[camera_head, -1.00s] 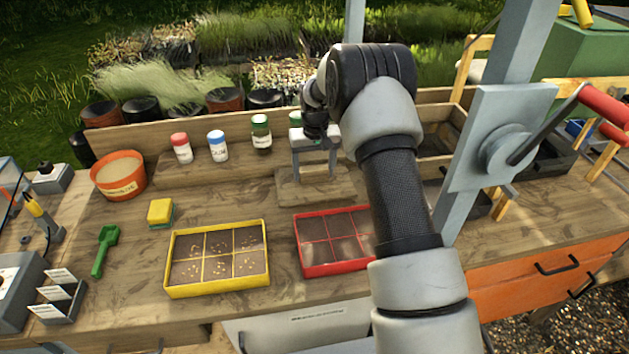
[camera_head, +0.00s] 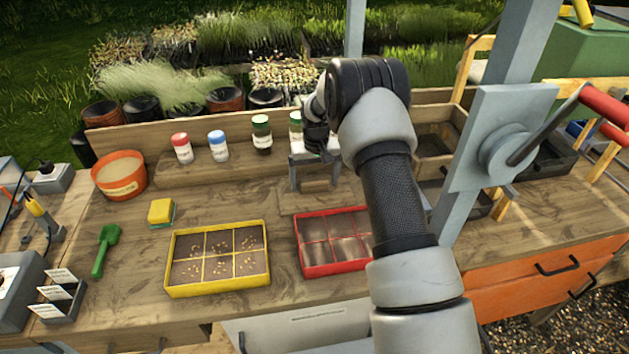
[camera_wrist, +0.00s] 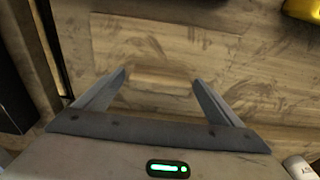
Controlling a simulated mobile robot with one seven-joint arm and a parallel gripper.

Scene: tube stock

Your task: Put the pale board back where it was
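The pale board (camera_head: 320,204) is a small flat wooden piece, close in colour to the bench. It lies low on the bench behind the red-rimmed tray. My gripper (camera_head: 314,188) points down over it from behind. In the wrist view the two fingers (camera_wrist: 160,78) stand wide apart. A pale rectangular part of the board (camera_wrist: 161,80) shows between and beyond the fingertips. I see no finger closed on it, and its outline is faint against the bench. I cannot tell whether the fingertips touch it.
A red-rimmed seed tray (camera_head: 334,268) and a yellow-rimmed one (camera_head: 217,290) stand in front. Capped bottles, such as the blue-capped one (camera_head: 218,148), line the rear ledge beside my gripper. A yellow sponge (camera_head: 161,210) and green scoop (camera_head: 106,250) lie left. A grey post rises at right.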

